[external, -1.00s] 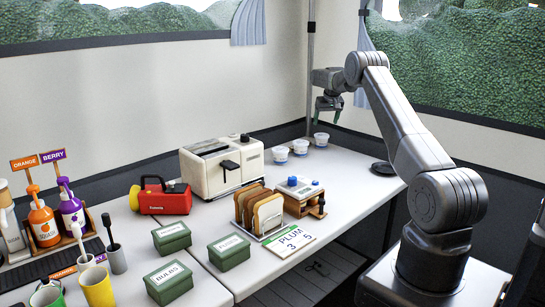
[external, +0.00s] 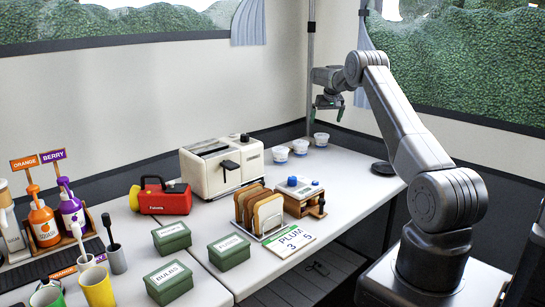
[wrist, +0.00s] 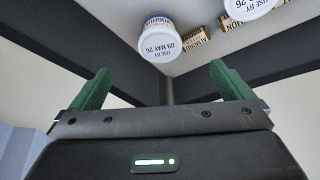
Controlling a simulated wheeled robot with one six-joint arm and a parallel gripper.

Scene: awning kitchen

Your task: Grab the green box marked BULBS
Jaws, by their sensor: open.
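The green box marked BULBS (external: 168,282) sits on the white table at the front, nearest the camera of the external view. Two similar green boxes stand near it: one behind it (external: 171,238) and one to its right (external: 229,252), their labels too small to read surely. My gripper (external: 328,108) is open and empty, high over the far back corner of the table, far from the boxes. In the wrist view my gripper (wrist: 160,88) shows two green fingers spread apart with nothing between them. The BULBS box is not in the wrist view.
Yellow cup (external: 97,288) is left of BULBS.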

